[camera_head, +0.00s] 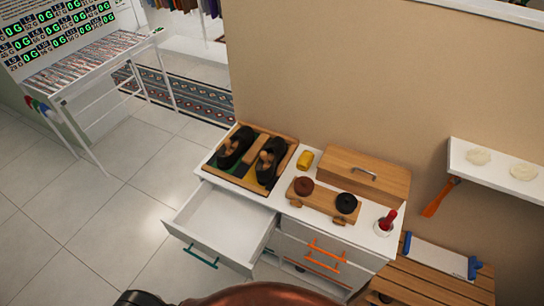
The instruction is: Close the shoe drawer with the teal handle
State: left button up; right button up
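The shoe drawer (225,220) with the teal handle (200,256) is pulled out at the left end of the white cabinet (376,243). It looks empty, and its white inner floor shows. The teal handle is on its front panel, facing the bottom of the picture. Neither of my grippers can be made out. Only a dark rounded part and a copper-coloured curved part, seemingly mine, show at the bottom edge.
Closed-looking drawers with orange handles (326,252) are to the right. On top are a tray of dark shoes (247,185), a wooden box (349,184) and a board with round tins (325,208). A slatted wooden bench (432,285) stands right. Tiled floor (105,225) is clear left.

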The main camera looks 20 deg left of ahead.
aim_at(230, 229)
jog(key=u, duration=2.05)
jog(key=i, duration=0.25)
jog(key=z, duration=0.4)
